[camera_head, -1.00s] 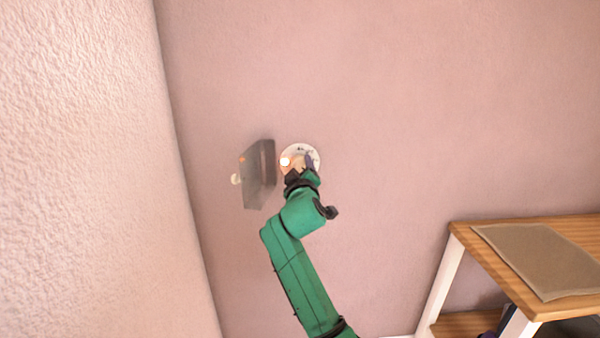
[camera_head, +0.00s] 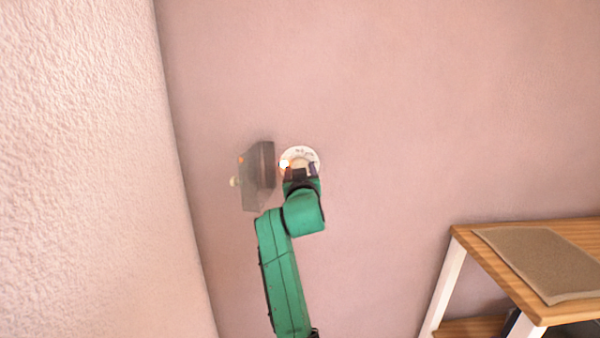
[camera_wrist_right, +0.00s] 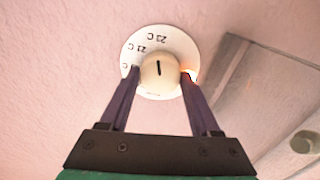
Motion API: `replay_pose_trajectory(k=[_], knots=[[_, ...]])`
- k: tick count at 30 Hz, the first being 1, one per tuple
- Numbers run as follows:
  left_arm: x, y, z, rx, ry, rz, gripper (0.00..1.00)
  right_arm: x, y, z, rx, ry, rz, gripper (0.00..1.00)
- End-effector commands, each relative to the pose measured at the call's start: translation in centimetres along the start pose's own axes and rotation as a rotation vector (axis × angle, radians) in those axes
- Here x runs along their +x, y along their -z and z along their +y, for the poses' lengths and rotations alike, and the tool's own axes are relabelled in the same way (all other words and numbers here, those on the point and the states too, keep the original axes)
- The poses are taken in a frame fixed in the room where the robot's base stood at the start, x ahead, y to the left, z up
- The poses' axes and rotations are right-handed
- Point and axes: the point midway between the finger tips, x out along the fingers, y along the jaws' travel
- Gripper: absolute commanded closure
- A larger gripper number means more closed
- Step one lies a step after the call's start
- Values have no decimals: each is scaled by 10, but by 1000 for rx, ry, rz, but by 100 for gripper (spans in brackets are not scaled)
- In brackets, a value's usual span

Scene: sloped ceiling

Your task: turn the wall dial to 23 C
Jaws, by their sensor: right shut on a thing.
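In the right wrist view the dial plate (camera_wrist_right: 138,47) carries printed marks that look like 21 C and 23 C, seen rotated. Its cream knob (camera_wrist_right: 158,82) has a short dark line running nearly up and down the view, with the 23 C mark just above it. My right gripper (camera_wrist_right: 160,75) is shut on the knob, one finger on each side. It also shows in the head view (camera_head: 300,170), covering the dial's lower part. My left gripper is not in view.
A grey box (camera_head: 257,176) sticks out of the wall close to the dial's left; it also shows in the right wrist view (camera_wrist_right: 275,90). A small bright light glows at the dial's edge. A wooden shelf (camera_head: 465,235) with a brown mat (camera_head: 540,262) stands lower right.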

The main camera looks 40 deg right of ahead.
Motion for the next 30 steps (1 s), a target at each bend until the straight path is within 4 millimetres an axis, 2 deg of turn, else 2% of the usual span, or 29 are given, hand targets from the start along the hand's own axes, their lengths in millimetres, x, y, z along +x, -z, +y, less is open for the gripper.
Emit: replay_pose_trajectory(k=[13,14,15,16,25,28,30], knots=[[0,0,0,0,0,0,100,0,0,0,15,1,1,92],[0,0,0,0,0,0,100,0,0,0,15,1,1,29],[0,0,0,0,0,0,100,0,0,0,15,1,1,13],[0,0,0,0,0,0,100,0,0,0,14,1,1,6],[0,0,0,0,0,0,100,-1,0,0,12,0,1,6],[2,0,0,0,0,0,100,-11,-1,0,12,1,1,6],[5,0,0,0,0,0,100,-25,-2,-1,15,2,1,6]])
